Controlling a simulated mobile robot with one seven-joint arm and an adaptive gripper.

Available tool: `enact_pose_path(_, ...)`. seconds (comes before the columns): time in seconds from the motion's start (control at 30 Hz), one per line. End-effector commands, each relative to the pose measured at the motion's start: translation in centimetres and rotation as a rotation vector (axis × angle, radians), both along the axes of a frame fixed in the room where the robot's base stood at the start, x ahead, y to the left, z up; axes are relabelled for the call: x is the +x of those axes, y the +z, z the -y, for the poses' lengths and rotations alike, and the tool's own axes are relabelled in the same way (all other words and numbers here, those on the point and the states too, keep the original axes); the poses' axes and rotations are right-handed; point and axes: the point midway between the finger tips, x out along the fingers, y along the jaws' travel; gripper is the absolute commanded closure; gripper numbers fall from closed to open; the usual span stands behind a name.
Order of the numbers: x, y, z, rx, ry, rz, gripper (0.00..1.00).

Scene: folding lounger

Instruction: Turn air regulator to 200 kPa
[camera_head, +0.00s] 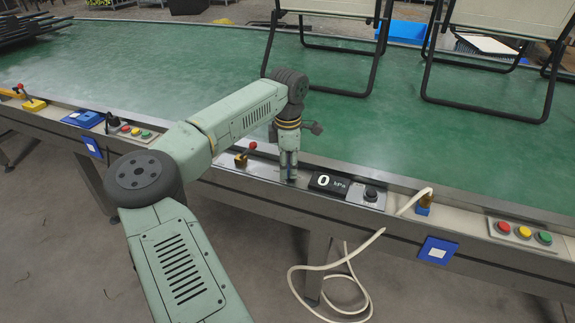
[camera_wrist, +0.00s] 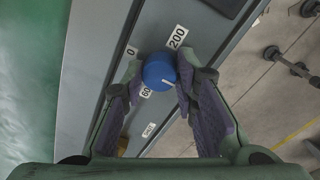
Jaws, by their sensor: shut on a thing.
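The blue round regulator knob (camera_wrist: 157,70) sits on the grey rail between my fingertips in the wrist view. Labels stand around it: 0 (camera_wrist: 131,51), 60 (camera_wrist: 146,92) and 200 (camera_wrist: 177,37). A short pale mark shows on the knob's lower right part; its exact heading is hard to tell. My gripper (camera_wrist: 160,76) is shut on the knob, one finger on each side. In the head view my gripper (camera_head: 289,178) points down at the rail and mostly hides the knob. The black display (camera_head: 328,182) just right of it reads 0 kPa.
A black knob (camera_head: 371,194) is right of the display, then a pale hose (camera_head: 412,200). A lever with a red ball (camera_head: 245,154) stands close left of my gripper. Button panels (camera_head: 523,232) sit along the rail. Black-framed loungers (camera_head: 490,60) stand on the green belt (camera_head: 190,60).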

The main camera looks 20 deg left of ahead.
Motion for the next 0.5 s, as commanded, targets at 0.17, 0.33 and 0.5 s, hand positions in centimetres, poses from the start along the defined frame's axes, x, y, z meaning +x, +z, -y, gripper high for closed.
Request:
enact_pose_path(0.17,-0.07,-0.04,0.03,-0.001,0.01,-0.003,1.0)
enact_pose_path(0.33,-0.07,-0.1,0.02,0.0,0.058,-0.003,1.0)
enact_pose_path(0.5,-0.04,-0.14,-0.05,0.002,0.161,-0.003,1.0)
